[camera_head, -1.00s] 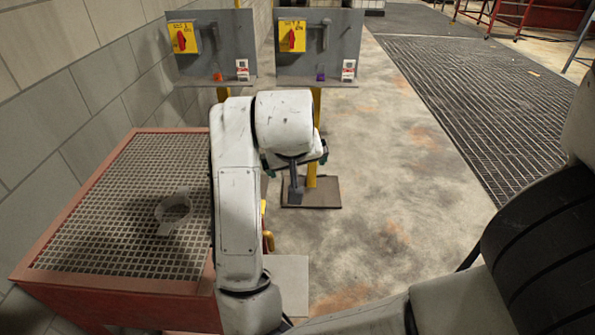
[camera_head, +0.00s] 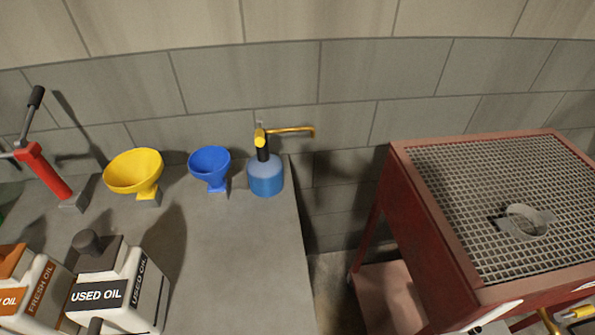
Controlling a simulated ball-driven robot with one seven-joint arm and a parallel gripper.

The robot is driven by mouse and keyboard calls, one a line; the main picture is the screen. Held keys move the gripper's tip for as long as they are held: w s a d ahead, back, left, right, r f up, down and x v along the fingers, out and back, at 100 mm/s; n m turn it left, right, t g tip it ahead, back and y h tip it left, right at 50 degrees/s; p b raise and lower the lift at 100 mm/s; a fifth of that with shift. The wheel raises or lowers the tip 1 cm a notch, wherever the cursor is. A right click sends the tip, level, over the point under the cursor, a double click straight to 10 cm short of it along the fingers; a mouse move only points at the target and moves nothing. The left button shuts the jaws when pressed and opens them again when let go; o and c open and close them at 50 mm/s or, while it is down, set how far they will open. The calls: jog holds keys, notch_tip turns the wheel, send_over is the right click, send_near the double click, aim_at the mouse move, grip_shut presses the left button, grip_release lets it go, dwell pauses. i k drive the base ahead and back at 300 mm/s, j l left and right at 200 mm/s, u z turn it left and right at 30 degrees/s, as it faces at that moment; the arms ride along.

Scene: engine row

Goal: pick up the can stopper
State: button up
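A white can labelled "USED OIL" (camera_head: 140,312) stands on the grey bench at the lower left. A dark rounded knob (camera_head: 88,242), which looks like the can stopper, sits on the can's dark top. A white can labelled "FRESH OIL" (camera_head: 36,295) with an orange top stands to its left, partly cut off by the frame edge. A small dark piece shows at the bottom edge in front of the used oil can; I cannot tell what it is.
A yellow funnel (camera_head: 134,171), a blue funnel (camera_head: 209,166), a blue pump bottle (camera_head: 265,178) and a red lever tool (camera_head: 44,172) stand along the bench's back. The bench (camera_head: 245,270) is clear right of the cans. A red grate-topped table (camera_head: 400,215) stands right, across a gap.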

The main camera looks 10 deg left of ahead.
aim_at(98, 254)
jog(key=u, duration=0.45)
jog(key=l+u, duration=0.15)
jog(key=u, duration=0.7)
jog(key=l+u, duration=0.15)
jog(key=u, duration=0.3)
jog(key=l+u, duration=0.2)
jog(key=l, duration=0.7)
jog(key=i+l, duration=0.3)
jog(key=l, duration=0.1)
